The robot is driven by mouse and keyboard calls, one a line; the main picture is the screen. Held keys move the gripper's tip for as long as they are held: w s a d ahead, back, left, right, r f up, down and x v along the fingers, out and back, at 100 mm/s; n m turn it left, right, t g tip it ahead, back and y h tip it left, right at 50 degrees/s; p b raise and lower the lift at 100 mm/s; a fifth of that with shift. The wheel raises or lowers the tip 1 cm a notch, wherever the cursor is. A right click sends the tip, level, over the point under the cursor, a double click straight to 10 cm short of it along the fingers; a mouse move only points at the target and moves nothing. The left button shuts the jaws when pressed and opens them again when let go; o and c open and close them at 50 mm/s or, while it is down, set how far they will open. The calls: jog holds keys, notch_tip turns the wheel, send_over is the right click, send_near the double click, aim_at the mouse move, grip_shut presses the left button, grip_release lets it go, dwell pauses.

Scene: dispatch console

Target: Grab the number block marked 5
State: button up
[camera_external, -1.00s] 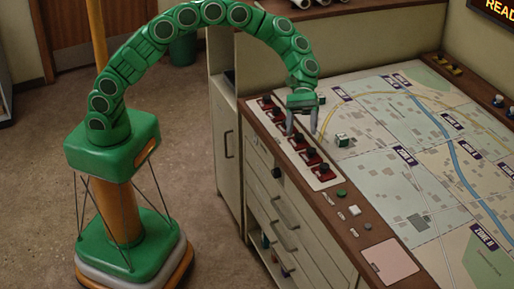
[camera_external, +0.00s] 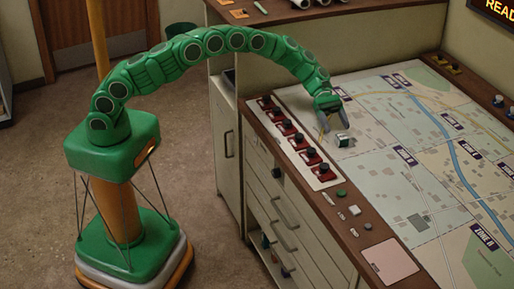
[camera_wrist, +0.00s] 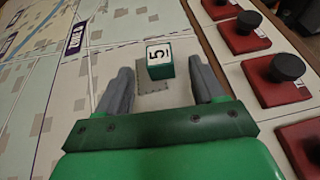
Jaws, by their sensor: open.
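The number block (camera_wrist: 159,62) is a small green cube with a white top marked 5. In the wrist view it sits on the map, just ahead of my gripper (camera_wrist: 162,88), roughly midway between the two grey fingers. My gripper is open and empty, and the fingers do not touch the block. In the external view the block (camera_external: 342,140) rests on the map near the row of switches, right below my gripper (camera_external: 334,118). Its far side is hidden.
A row of red-based black knobs (camera_external: 299,138) lies on a light panel left of the block. In the wrist view a knob (camera_wrist: 287,68) stands close to the right finger. The map (camera_external: 385,185) is flat and mostly clear. Small buttons (camera_external: 354,211) line the front edge.

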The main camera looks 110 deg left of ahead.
aim_at(342, 136)
jog(key=shift+x, duration=3.65)
jog(key=c, duration=1)
jog(key=shift+r, duration=0.15)
jog(key=shift+c, duration=0.2)
